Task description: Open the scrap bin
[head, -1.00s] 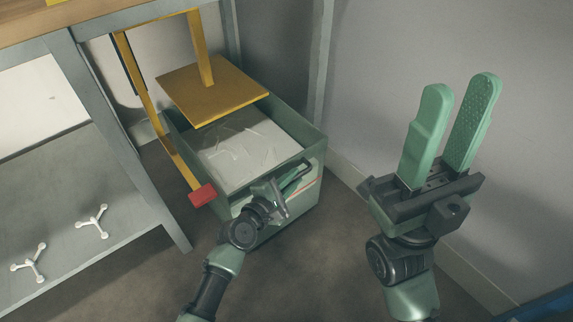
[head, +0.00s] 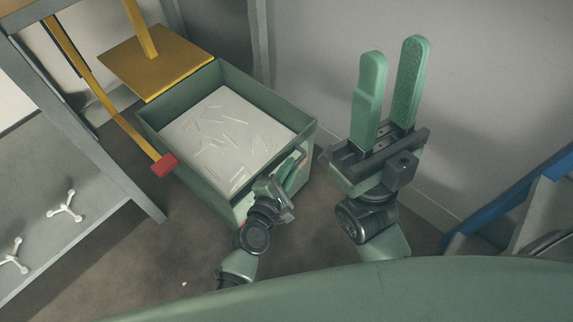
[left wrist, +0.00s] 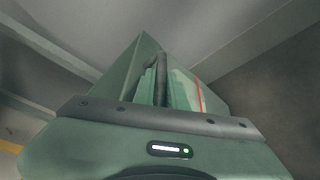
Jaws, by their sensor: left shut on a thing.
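The scrap bin (head: 185,187) is a green open-topped box on the floor, with pale sheet and strip scraps inside. Most of its top shows uncovered in the head view. My left gripper (head: 290,172) is shut at the bin's near right wall, on its handle; the fingers partly hide the handle. In the left wrist view the dark bar handle (left wrist: 161,78) and the bin's green wall (left wrist: 137,68) rise beyond the gripper body. My right gripper (head: 388,90) is raised, empty and open, with its green fingers apart and pointing up, right of the bin.
A yellow plate on a post (head: 157,65) stands behind the bin. A yellow bar with a red end block (head: 164,165) runs along the left. A grey shelf (head: 75,235) holds white three-armed pieces. A blue-edged structure (head: 520,195) is at the right.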

